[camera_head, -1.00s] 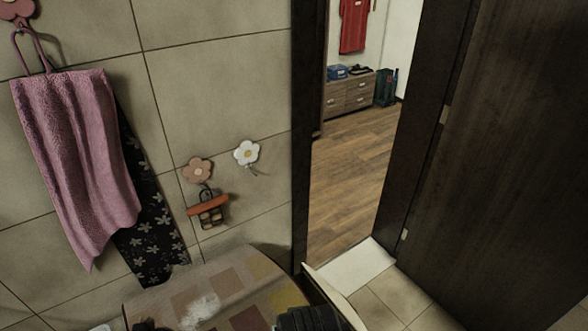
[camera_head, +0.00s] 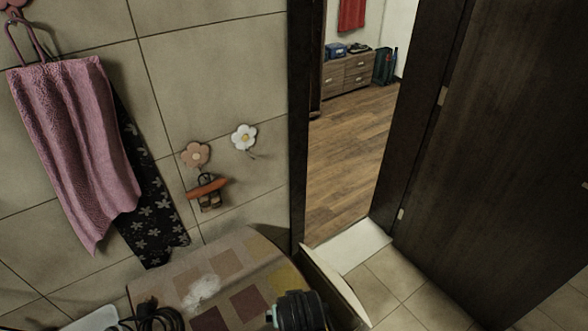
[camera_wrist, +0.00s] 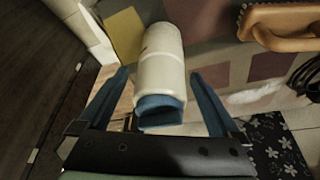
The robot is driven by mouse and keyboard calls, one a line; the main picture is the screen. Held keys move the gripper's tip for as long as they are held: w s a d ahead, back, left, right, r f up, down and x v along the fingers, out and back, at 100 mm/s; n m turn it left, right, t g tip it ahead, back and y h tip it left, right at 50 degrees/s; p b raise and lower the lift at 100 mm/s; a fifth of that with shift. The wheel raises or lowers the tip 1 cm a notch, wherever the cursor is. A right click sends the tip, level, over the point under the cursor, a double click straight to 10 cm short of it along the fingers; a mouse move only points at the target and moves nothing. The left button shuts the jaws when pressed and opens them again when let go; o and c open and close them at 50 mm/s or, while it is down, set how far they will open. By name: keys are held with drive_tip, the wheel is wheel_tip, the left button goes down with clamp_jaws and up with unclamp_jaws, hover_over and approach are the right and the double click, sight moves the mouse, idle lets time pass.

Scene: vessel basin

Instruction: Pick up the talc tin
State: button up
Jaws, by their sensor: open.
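The talc tin (camera_wrist: 163,58) appears to be the white cylinder with a blue cap in the wrist view. My gripper (camera_wrist: 160,76) is open, with one blue finger on each side of the tin. Small gaps show between the fingers and the tin, and I cannot tell how deep it sits between them. In the head view I cannot make out the tin; a dark part of my arm shows at the bottom edge.
A patchwork-coloured surface (camera_head: 215,275) with white powder (camera_head: 203,290) lies below the tiled wall. A black cable (camera_head: 160,318) lies at its left. A tan handled object (camera_wrist: 282,27) is right of the tin. A pink towel (camera_head: 75,150) hangs left; a doorway opens right.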

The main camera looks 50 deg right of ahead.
clamp_jaws()
idle(0.5)
drive_tip(key=shift+r, duration=0.15)
